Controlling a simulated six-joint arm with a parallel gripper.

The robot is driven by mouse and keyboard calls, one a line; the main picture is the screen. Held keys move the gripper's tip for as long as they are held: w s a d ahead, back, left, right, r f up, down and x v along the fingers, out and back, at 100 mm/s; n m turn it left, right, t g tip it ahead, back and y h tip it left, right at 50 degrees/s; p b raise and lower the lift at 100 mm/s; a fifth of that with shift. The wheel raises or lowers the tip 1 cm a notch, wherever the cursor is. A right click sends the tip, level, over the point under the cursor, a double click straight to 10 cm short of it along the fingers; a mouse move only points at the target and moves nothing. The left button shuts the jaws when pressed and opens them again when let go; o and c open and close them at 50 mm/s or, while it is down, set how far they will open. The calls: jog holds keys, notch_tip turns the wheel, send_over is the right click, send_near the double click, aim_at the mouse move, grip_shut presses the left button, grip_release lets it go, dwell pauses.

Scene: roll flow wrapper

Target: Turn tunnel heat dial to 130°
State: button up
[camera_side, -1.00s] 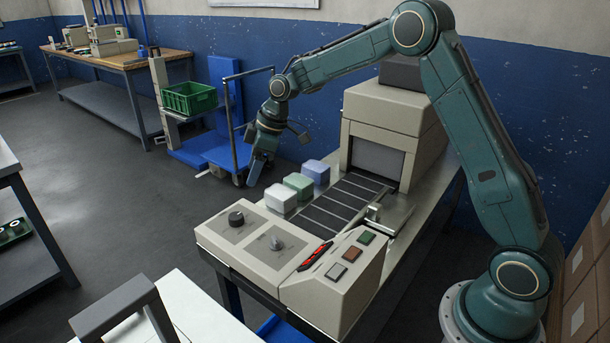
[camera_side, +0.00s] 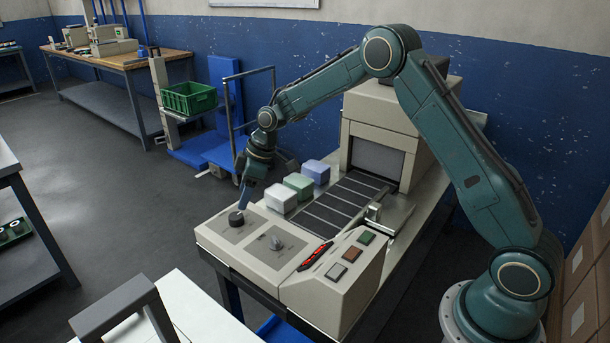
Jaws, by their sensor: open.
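The control panel (camera_side: 258,257) at the front of the wrapper carries two controls. A round black dial (camera_side: 236,219) sits at its back left, and a grey metal knob (camera_side: 276,243) sits to the right and nearer the camera. The labels and scale marks are too small to read, so I cannot tell which is the tunnel heat dial or its setting. My gripper (camera_side: 241,206) points down just above the black dial, with its fingertips very close to the dial's top. It is open, and I cannot tell whether it touches the dial.
White (camera_side: 280,199), green (camera_side: 299,186) and blue (camera_side: 316,172) blocks stand beside the conveyor (camera_side: 335,205), right of my gripper. The beige tunnel housing (camera_side: 385,120) rises behind. A button box (camera_side: 338,270) with coloured buttons and a red-and-black item stands front right.

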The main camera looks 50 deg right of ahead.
aim_at(236, 216)
jog(key=shift+x, duration=3.5)
jog(key=c, duration=1)
